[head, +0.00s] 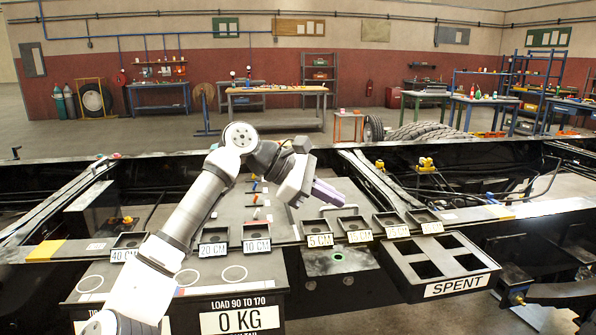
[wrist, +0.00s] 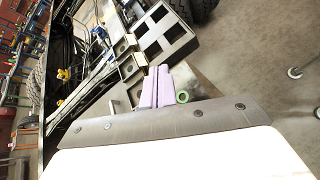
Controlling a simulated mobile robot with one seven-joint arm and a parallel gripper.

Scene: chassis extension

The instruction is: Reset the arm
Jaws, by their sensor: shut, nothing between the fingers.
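My arm rises from the bottom left of the head view and bends at an elbow near the middle. My gripper (head: 338,197) hangs above the black bench to the right of the elbow, with its pale purple fingers pointing right and slightly down. In the wrist view the two purple fingers of my gripper (wrist: 157,70) lie side by side, closed together, with nothing between them. The gripper looks clear of the bench and its trays.
Below stand small labelled trays, such as the 20 CM tray (head: 213,237) and the 5 CM tray (head: 318,230). The SPENT box (head: 480,262) with square compartments is at right. A 0 KG display (head: 240,320) is at the front. Workbenches line the back wall.

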